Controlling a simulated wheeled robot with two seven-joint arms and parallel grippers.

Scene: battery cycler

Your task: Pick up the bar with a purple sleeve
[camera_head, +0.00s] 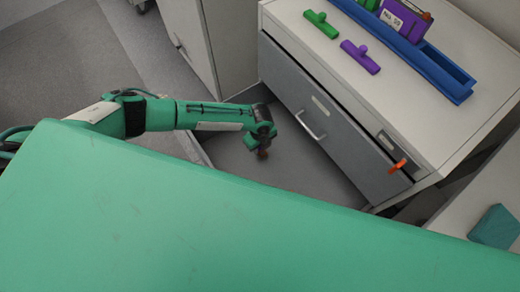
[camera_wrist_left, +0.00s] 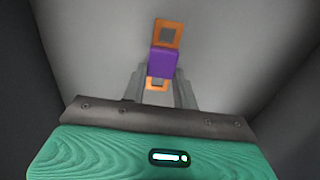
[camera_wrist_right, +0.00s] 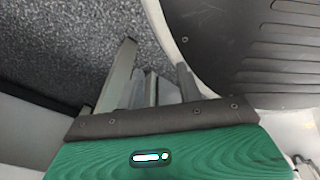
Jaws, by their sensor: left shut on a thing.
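The bar with a purple sleeve (camera_wrist_left: 162,63) has orange ends with grey squares, seen in the left wrist view. My left gripper (camera_wrist_left: 160,82) is shut on it, with a finger on each side. In the head view my left gripper (camera_head: 262,140) points down over the open lower drawer (camera_head: 310,172) of the cabinet. A small orange and purple bit of the bar (camera_head: 262,153) shows under it. I cannot tell whether the bar touches the drawer floor. My right gripper (camera_wrist_right: 156,62) is open and empty in the right wrist view; it is not in the head view.
The grey cabinet (camera_head: 425,125) has a closed upper drawer (camera_head: 335,112) with a handle. On top are a green handle (camera_head: 321,24), a purple handle (camera_head: 360,57) and a blue tray (camera_head: 435,65) with a purple box (camera_head: 402,18). An orange piece (camera_head: 397,166) sticks out at the front.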

